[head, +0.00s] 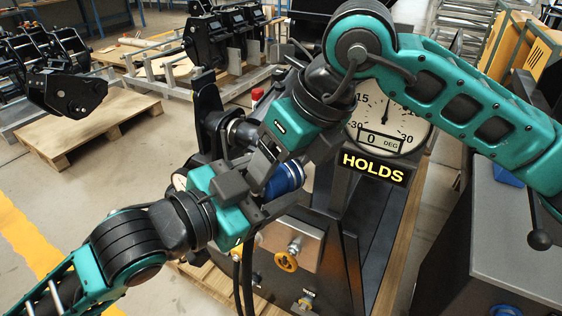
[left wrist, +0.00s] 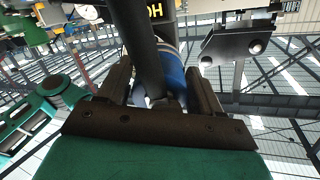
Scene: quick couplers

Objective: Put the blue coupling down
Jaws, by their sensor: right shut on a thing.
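The blue coupling (head: 285,180) is in the middle of the head view, partly hidden by both grippers. It also shows in the left wrist view (left wrist: 172,72), behind a dark hose (left wrist: 146,60). My right gripper (head: 263,172) reaches down from the upper right and is shut on the coupling; its fingertips are partly hidden. My left gripper (head: 262,212) comes from the left, just below the coupling. In the left wrist view its fingers (left wrist: 160,90) stand apart, on either side of the hose and coupling; I cannot tell whether they touch it.
A round dial (head: 388,122) reads 0 DEG, above a sign (head: 373,167) saying HOLDS. A yellow-handled valve (head: 286,261) sits below the grippers. A grey cabinet (head: 520,235) stands at right. A wooden pallet (head: 88,130) and black attachments (head: 225,35) stand behind on the left.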

